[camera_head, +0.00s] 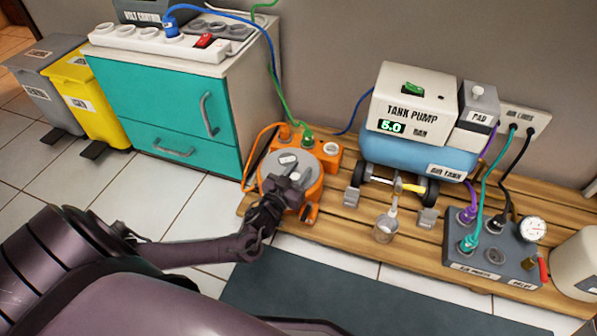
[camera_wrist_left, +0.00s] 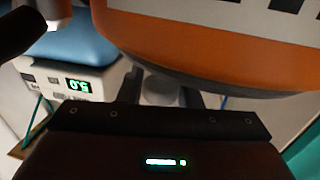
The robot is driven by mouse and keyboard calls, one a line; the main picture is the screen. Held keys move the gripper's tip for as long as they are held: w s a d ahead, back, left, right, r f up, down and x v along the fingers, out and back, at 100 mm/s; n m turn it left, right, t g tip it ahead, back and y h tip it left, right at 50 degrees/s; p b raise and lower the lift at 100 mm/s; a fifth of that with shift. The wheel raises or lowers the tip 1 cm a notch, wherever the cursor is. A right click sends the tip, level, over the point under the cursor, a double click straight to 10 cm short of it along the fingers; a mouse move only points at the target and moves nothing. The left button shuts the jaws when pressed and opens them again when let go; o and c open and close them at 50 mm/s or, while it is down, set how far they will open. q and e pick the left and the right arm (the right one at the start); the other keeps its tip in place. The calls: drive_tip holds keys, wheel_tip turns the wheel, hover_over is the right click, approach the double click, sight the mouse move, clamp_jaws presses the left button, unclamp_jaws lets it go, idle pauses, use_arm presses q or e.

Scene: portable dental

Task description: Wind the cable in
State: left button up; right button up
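The orange cable reel (camera_head: 312,198) with a grey round face stands on the wooden pallet, left of the tank pump. An orange cable (camera_head: 248,160) loops along its left side up to the orange socket box (camera_head: 327,159) behind it. My left gripper (camera_head: 286,186) is at the front of the reel's face and covers part of it. In the left wrist view the orange rim (camera_wrist_left: 215,40) fills the top, close to the gripper. A pale round part (camera_wrist_left: 158,88) shows between dark finger shapes, but their grip on it is unclear. My right gripper is out of view.
The tank pump (camera_head: 412,105) on its blue tank stands just right of the reel. The teal cabinet (camera_head: 150,105) is to the left. A glass cup (camera_head: 386,229) and a grey valve block (camera_head: 490,258) with cables stand farther right on the pallet (camera_head: 340,232).

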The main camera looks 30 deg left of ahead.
use_arm(q)
clamp_jaws()
drive_tip(key=shift+s+h, duration=0.1)
drive_tip(key=shift+h, duration=0.2)
drive_tip(key=shift+s+a+m+h+p, duration=0.3)
drive_tip(key=shift+m+h, duration=0.35)
drive_tip(key=shift+h, duration=0.25)
drive_tip(key=shift+s+a+m+h+p, duration=0.15)
drive_tip(key=shift+m+h+p, duration=0.1)
drive_tip(key=shift+m+h, duration=0.55)
drive_tip(key=h, duration=0.1)
drive_tip(key=m+h, duration=0.1)
drive_tip(key=m+g+h, duration=0.1)
drive_tip(key=shift+s+a+f, duration=0.1)
drive_tip(key=shift+s+a, duration=0.15)
drive_tip(key=shift+a, duration=0.05)
drive_tip(key=shift+s+a+m+g+h+b, duration=0.15)
drive_tip(key=shift+m+g+h, duration=0.2)
drive_tip(key=shift+h, duration=0.25)
drive_tip(key=shift+s+a+m+g+h+b, duration=0.1)
drive_tip(key=shift+m+g+h+b, duration=0.2)
drive_tip(key=shift+h, duration=0.3)
drive_tip(key=shift+s+a+m+g+h+b, duration=0.1)
drive_tip(key=shift+m+g+h, duration=0.15)
drive_tip(key=shift+m+h, duration=0.25)
drive_tip(key=shift+o, duration=2.2)
unclamp_jaws()
